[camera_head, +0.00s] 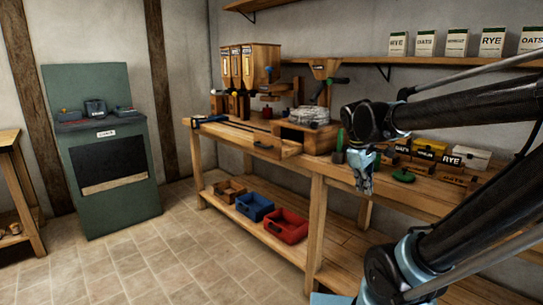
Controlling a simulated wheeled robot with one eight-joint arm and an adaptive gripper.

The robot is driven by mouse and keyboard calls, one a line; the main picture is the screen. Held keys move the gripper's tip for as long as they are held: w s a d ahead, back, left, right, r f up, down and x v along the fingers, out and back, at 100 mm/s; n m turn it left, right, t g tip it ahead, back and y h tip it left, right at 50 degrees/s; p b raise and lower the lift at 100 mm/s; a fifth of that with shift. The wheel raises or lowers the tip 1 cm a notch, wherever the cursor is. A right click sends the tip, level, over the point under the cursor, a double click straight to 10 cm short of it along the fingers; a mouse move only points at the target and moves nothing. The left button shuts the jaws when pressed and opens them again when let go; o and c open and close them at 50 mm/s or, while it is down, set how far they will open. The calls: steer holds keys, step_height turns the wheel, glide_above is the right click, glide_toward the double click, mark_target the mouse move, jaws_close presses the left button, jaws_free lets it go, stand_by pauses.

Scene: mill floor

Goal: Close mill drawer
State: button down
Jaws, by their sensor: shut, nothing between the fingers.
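The mill (325,68), a wooden hopper with a crank over a wooden box (318,140), stands on the workbench (317,190). The box has a dark opening in its front left face. My gripper (365,186) is shut and empty, pointing down near the bench's front edge. It is to the right of the mill and drawer, apart from both.
A green upright object (339,146) and a green disc (403,176) flank my gripper. Labelled boxes (430,149) stand behind it. Blue (254,207) and red (286,225) bins sit on the lower shelf. The tiled floor (180,262) in front is clear. A green cabinet (105,215) stands left.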

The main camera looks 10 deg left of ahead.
steer(key=w+a+r+n+t+h, duration=0.1)
steer(key=w+a+r+n, duration=0.3)
steer(key=a, duration=0.5)
steer(key=w+a+r+n+t+h, duration=0.1)
steer(key=w+a+r+n, duration=0.1)
steer(key=w+a+n, duration=0.5)
steer(key=w+a+r+n+t+h, duration=0.1)
steer(key=w+a+r+n, duration=0.15)
steer(key=a, duration=0.85)
steer(key=s+a+n+t, duration=0.2)
steer(key=a+n, duration=0.3)
steer(key=a, duration=0.9)
glide_toward(277, 160)
step_height(277, 160, down, 3)
steer(key=s, duration=0.1)
steer(key=w+d, duration=0.2)
steer(key=w, duration=0.1)
steer(key=shift+d, duration=0.15)
